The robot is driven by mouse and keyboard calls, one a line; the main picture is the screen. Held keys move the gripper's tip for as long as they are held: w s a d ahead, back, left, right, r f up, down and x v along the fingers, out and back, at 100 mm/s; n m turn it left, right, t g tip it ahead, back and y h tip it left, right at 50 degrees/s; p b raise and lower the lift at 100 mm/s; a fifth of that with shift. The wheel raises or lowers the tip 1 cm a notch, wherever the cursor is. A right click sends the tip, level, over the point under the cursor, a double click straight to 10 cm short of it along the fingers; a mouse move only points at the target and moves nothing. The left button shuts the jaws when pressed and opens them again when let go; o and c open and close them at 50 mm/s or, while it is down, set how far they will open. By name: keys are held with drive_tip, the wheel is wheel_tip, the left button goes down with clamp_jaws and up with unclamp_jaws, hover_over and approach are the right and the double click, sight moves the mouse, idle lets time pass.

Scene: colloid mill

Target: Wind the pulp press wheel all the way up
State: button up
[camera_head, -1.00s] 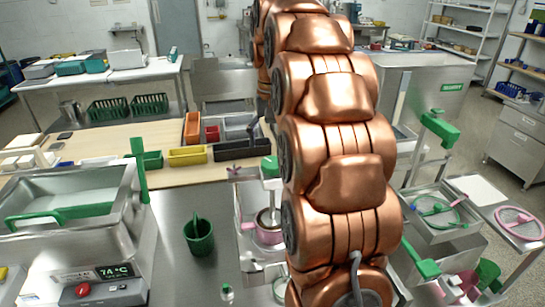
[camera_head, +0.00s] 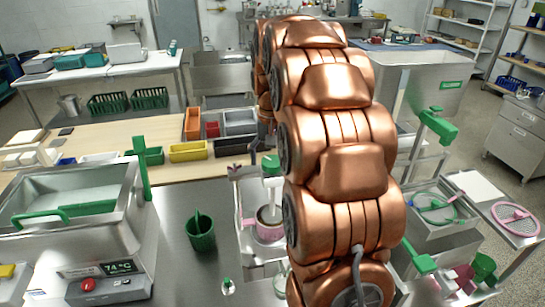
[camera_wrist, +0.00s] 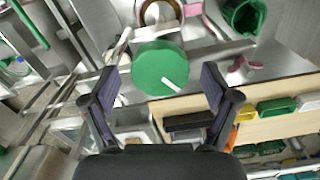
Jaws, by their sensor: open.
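A round green wheel (camera_wrist: 160,68) with a white mark on its top shows in the wrist view. It looks like the press wheel. In the head view the green top (camera_head: 270,165) sits on a metal frame above a pink-rimmed pot (camera_head: 269,224), just left of my arm. In the wrist view my gripper (camera_wrist: 157,87) is open, with one dark finger on each side of the wheel's near edge. The fingers look apart from the wheel; the height gap cannot be told. In the head view my arm hides most of the gripper.
A green bucket (camera_head: 200,232) stands left of the press. A steel tank with a temperature display (camera_head: 118,267) is at the left. Coloured bins (camera_head: 188,151) lie on the wooden bench behind. A small pink handle (camera_wrist: 243,66) is right of the wheel.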

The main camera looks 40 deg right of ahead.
drive_tip(key=shift+c, duration=0.4)
drive_tip(key=c, duration=1.1)
drive_tip(key=shift+f+b, duration=0.1)
drive_tip(key=shift+b, duration=0.2)
